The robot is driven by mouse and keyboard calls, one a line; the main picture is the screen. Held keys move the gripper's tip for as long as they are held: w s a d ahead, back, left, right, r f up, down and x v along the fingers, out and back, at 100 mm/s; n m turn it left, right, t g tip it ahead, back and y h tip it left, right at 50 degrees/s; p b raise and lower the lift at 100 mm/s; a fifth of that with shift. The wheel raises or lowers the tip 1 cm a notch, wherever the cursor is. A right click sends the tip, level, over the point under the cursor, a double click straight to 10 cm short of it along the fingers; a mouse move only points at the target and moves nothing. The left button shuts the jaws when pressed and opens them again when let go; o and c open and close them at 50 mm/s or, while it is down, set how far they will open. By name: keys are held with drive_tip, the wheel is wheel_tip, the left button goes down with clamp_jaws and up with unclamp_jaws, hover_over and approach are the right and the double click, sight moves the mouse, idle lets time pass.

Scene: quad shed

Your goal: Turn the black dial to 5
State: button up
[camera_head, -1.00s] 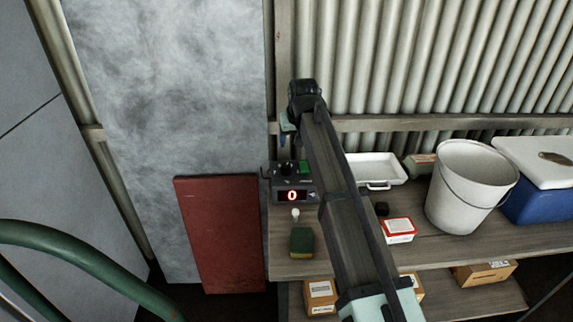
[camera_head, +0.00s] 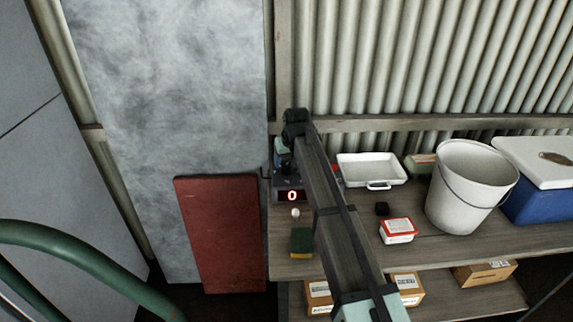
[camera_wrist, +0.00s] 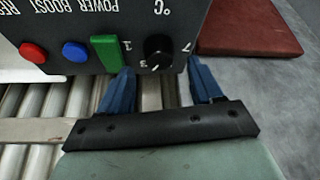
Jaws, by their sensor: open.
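The black dial (camera_wrist: 158,48) is on the dark face of a control box (camera_wrist: 222,12), seen upside down in the wrist view. The numbers 1, 3 and 7 show around it; I cannot read a 5 or the dial's exact setting. My gripper (camera_wrist: 162,76) is open, its two blue fingers on either side of the dial's lower edge in the picture, with nothing between them. I cannot tell whether they touch the dial. In the head view the box's display (camera_head: 291,196) reads a red 0, and my arm partly covers the box.
Beside the dial are a green switch (camera_wrist: 107,53), a blue button (camera_wrist: 75,51) and a red button (camera_wrist: 33,52). On the shelf stand a white tray (camera_head: 358,168), a red and white box (camera_head: 398,231), a white bucket (camera_head: 468,190) and a sponge (camera_head: 302,242).

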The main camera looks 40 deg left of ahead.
sight(287, 165)
drive_tip(key=shift+x, duration=1.65)
drive_tip(key=c, duration=1)
drive_tip(key=shift+n, duration=0.3)
drive_tip(key=n, duration=0.2)
drive_tip(key=n+g, duration=0.2)
drive_tip(key=n, duration=0.1)
drive_tip(key=shift+w+n+y, duration=0.25)
drive_tip(key=shift+n+y, duration=0.05)
drive_tip(key=n+g, duration=0.1)
drive_tip(key=n, duration=0.1)
drive_tip(key=n+g, duration=0.1)
drive_tip(key=n, duration=0.2)
drive_tip(key=shift+g, duration=0.3)
drive_tip(key=shift+n+h, duration=0.4)
